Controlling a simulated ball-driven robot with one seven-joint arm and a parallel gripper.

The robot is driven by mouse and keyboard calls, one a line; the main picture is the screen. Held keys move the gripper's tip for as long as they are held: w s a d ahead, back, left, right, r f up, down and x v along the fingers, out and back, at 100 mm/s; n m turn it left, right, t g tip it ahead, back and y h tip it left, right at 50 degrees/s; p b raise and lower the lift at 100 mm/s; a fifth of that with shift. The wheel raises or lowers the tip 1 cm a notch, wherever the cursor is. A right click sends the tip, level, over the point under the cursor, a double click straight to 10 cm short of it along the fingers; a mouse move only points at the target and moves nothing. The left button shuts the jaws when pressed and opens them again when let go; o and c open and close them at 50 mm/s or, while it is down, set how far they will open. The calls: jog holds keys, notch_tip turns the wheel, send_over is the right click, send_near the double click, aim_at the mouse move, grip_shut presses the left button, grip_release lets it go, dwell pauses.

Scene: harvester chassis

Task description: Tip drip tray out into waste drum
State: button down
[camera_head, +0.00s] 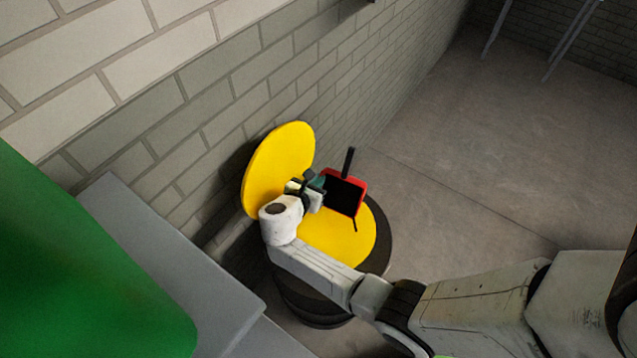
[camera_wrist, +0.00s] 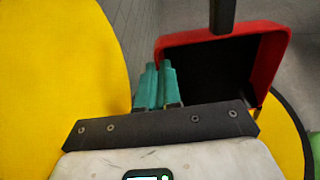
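The drip tray (camera_head: 343,193) is red with a black inside and dark bars sticking out at its upper and lower edges. It is steeply tilted over the waste drum (camera_head: 388,236). The drum is dark, with a yellow disc-shaped surface (camera_head: 340,238) at its top. My gripper (camera_head: 319,186) is at the tray's left side. In the wrist view the teal fingers of my gripper (camera_wrist: 157,75) are close together at the left rim of the tray (camera_wrist: 268,65), with the rim running in between them. The tray's inside looks dark; I cannot tell whether anything is in it.
A round yellow lid (camera_head: 280,165) stands upright behind the drum, near the brick wall (camera_head: 170,100); it fills the left of the wrist view (camera_wrist: 60,70). A green and grey block (camera_head: 165,260) stands at the left. The floor (camera_head: 470,150) to the right is clear.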

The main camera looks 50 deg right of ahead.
jog(key=a+h+b, duration=0.1)
jog(key=h+b, duration=0.1)
jog(key=b, duration=0.2)
jog(key=a+t+h+b, duration=0.1)
jog(key=a+h+b, duration=0.1)
jog(key=h+b, duration=0.1)
jog(key=a+h+b, duration=0.2)
jog(key=b, duration=0.3)
jog(key=shift+s+f+h, duration=0.4)
dwell(0.4)
jog(key=shift+r+t, duration=0.1)
jog(key=shift+t, duration=0.2)
jog(key=shift+r, duration=0.1)
dwell(2.5)
